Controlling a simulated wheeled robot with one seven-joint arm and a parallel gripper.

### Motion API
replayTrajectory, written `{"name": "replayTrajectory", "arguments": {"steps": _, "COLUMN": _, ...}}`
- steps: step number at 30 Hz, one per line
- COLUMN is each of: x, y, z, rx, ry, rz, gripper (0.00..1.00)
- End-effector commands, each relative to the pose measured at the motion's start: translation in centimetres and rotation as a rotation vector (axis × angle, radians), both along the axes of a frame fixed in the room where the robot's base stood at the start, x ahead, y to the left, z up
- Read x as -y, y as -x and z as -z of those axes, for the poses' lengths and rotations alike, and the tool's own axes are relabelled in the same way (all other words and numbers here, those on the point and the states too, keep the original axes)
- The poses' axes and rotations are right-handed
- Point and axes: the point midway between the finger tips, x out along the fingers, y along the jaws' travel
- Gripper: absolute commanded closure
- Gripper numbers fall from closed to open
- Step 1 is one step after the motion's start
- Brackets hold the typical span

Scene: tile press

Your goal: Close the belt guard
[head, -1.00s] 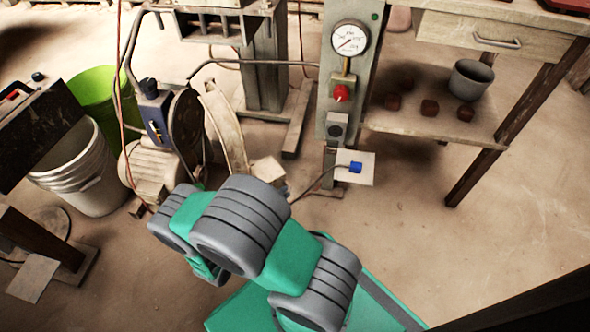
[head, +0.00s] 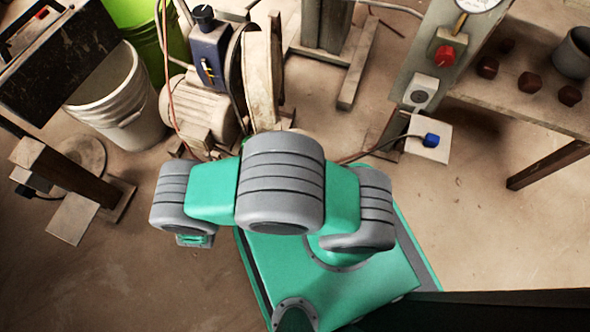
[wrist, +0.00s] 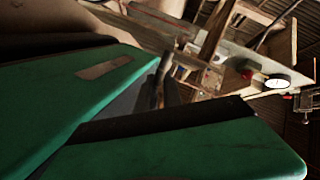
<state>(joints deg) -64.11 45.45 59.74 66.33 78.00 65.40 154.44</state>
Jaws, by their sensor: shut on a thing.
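The belt guard (head: 262,75) is a worn cream cover. In the head view it stands close along the right side of the dark pulley wheel (head: 236,65) on the motor (head: 198,110). Its lower end goes out of sight behind my arm. My gripper is hidden in the head view. In the wrist view my gripper (wrist: 165,92) shows two large green fingers, shut on a dark, narrow part between them. This looks like a piece of the guard, but the contact is in shadow. A blurred brown surface fills the upper left there.
A white bucket (head: 125,105) and a green bin (head: 150,35) stand left of the motor. A control post with a red knob (head: 445,55) and a bench (head: 520,110) are on the right. A small plate with a blue plug (head: 431,140) lies low beside the post.

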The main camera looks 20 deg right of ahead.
Motion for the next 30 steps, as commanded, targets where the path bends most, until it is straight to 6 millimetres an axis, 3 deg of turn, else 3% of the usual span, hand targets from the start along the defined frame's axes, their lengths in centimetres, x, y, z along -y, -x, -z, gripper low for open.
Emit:
{"name": "replayTrajectory", "arguments": {"steps": 8, "x": 0.0, "y": -0.2, "z": 0.1, "rx": 0.001, "ry": -0.002, "rz": -0.01, "gripper": 1.0}}
{"name": "replayTrajectory", "arguments": {"steps": 9, "x": -0.1, "y": -0.2, "z": 0.1, "rx": 0.001, "ry": -0.002, "rz": -0.01, "gripper": 0.87}}
{"name": "replayTrajectory", "arguments": {"steps": 16, "x": -0.1, "y": -0.1, "z": 0.1, "rx": 0.001, "ry": 0.0, "rz": -0.011, "gripper": 0.68}}
{"name": "replayTrajectory", "arguments": {"steps": 25, "x": -0.5, "y": -0.1, "z": -0.1, "rx": 0.001, "ry": 0.002, "rz": -0.01, "gripper": 0.68}}
{"name": "replayTrajectory", "arguments": {"steps": 30, "x": -3.1, "y": -0.1, "z": -0.8, "rx": 0.002, "ry": 0.0, "rz": -0.012, "gripper": 0.68}}
